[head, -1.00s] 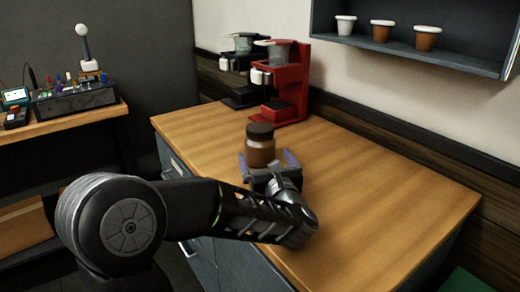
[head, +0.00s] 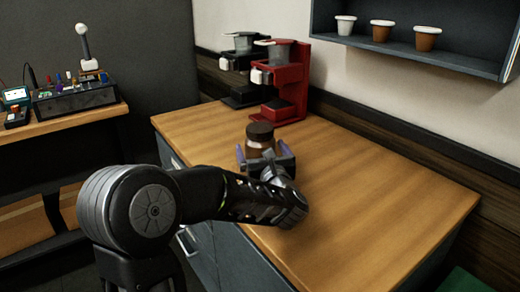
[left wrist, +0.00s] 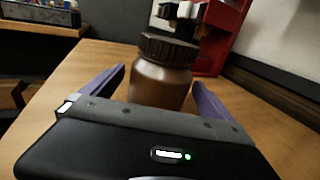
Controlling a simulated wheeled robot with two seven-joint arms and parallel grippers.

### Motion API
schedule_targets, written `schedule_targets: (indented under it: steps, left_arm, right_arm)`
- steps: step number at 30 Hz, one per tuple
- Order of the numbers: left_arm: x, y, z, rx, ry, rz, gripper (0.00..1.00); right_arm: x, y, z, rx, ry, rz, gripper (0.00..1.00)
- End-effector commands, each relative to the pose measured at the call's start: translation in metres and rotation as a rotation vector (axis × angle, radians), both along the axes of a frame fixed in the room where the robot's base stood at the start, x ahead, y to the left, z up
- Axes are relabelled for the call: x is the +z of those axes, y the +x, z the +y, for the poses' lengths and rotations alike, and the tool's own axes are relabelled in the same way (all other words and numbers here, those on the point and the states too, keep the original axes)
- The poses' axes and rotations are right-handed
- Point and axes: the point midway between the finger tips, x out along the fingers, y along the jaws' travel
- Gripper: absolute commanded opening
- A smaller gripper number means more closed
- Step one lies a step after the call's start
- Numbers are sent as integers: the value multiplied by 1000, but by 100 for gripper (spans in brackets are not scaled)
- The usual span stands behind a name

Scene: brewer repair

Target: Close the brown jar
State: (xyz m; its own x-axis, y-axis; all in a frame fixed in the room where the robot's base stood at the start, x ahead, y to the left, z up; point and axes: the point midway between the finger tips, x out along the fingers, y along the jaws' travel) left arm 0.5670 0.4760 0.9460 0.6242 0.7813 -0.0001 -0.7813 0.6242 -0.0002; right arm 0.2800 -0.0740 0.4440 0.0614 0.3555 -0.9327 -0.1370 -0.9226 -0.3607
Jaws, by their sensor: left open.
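The brown jar (head: 259,143) stands upright on the wooden counter, with a dark ridged lid (head: 260,131) on its top. In the left wrist view the jar (left wrist: 160,84) and its lid (left wrist: 168,49) show up close. The lid looks slightly tilted there. My left gripper (head: 266,153) is open at the near side of the jar. Its purple fingers (left wrist: 157,88) stand on either side of the jar with a gap on both sides. The jar's lower part is hidden behind the gripper body. My right gripper is not in view.
A red coffee brewer (head: 286,85) and a black one (head: 244,70) stand behind the jar at the counter's back. The counter (head: 390,190) is clear to the right. Three cups (head: 381,30) sit on a wall shelf. A side bench (head: 70,124) holds tools.

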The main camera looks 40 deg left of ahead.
Motion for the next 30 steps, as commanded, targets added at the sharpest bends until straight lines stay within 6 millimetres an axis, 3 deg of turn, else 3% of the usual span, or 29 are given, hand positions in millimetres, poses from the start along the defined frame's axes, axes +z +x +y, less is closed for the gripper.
schedule_targets:
  steps: [8,30]
  left_arm:
    - [0,0,0,0,0,0,98]
    - [0,0,0,0,0,0,37]
  right_arm:
    - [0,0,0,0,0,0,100]
    - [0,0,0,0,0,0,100]
